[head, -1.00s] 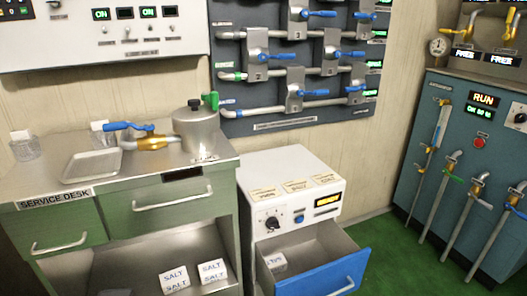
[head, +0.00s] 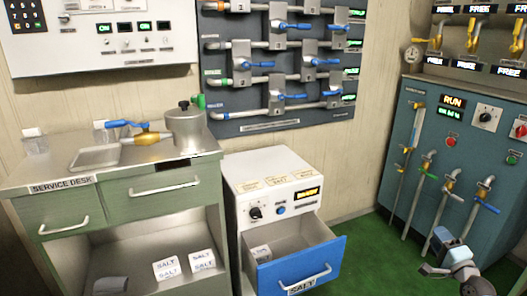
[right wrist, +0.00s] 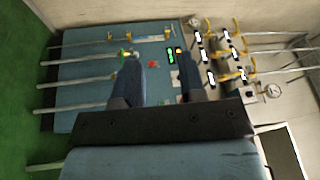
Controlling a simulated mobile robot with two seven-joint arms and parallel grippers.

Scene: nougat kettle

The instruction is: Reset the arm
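My right gripper (head: 453,280) shows at the bottom right of the head view, in front of the blue machine and above the green floor. In the right wrist view my right gripper (right wrist: 162,78) has its two dark fingers well apart with nothing between them, so it is open and empty. The wrist view looks towards the blue machine (right wrist: 85,75), which appears sideways. My left gripper and left arm are in neither view.
A white cabinet (head: 240,232) has its blue-fronted drawer (head: 300,268) pulled out. The service desk (head: 75,165) stands left, with a steel kettle (head: 185,130) on top. The blue machine (head: 400,120) stands right. Green floor (head: 375,250) lies open between cabinet and machine.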

